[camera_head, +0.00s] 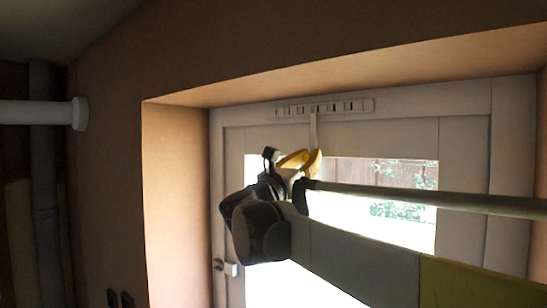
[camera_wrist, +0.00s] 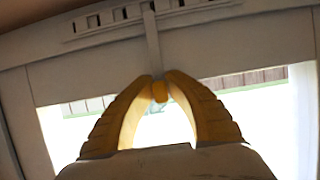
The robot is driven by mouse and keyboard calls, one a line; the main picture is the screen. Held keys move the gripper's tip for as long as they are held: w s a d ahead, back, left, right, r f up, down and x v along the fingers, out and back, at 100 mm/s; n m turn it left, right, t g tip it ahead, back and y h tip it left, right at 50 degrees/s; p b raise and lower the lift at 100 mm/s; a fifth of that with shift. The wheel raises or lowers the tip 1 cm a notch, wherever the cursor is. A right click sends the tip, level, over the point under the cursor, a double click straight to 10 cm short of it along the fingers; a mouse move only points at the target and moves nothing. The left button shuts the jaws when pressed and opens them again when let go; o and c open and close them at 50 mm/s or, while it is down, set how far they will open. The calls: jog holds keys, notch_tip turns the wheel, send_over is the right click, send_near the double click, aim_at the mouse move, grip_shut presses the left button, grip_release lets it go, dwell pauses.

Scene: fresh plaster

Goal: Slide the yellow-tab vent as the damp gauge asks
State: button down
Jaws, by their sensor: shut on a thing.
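The vent (camera_head: 350,105) is a pale slotted strip across the top of the white door or window frame. It also shows in the wrist view (camera_wrist: 105,17), with dark slots along it. A pale stem hangs from the vent and ends in a yellow tab (camera_wrist: 160,91). My gripper (camera_wrist: 158,80) has yellow fingers, and their tips are closed on the tab from both sides. In the head view my gripper (camera_head: 315,157) is just below the vent, at the stem's lower end. I see no damp gauge in either view.
The glazed panel (camera_head: 400,215) behind my gripper is very bright. The plaster reveal (camera_head: 175,190) borders the frame on the left and above. A white pipe (camera_head: 40,113) crosses at the far left. A handle (camera_head: 230,269) sits low on the frame's left side.

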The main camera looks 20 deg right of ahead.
jog(key=shift+w+a, duration=0.35)
jog(key=shift+w, duration=0.15)
jog(key=shift+r, duration=0.1)
jog(key=c, duration=1.4)
grip_release()
jog(key=shift+c, duration=0.2)
jog(key=shift+o, duration=0.3)
jog(key=shift+w+a, duration=0.1)
jog(key=shift+w, duration=0.1)
jog(key=shift+s, duration=0.15)
jog(key=v, duration=1.2)
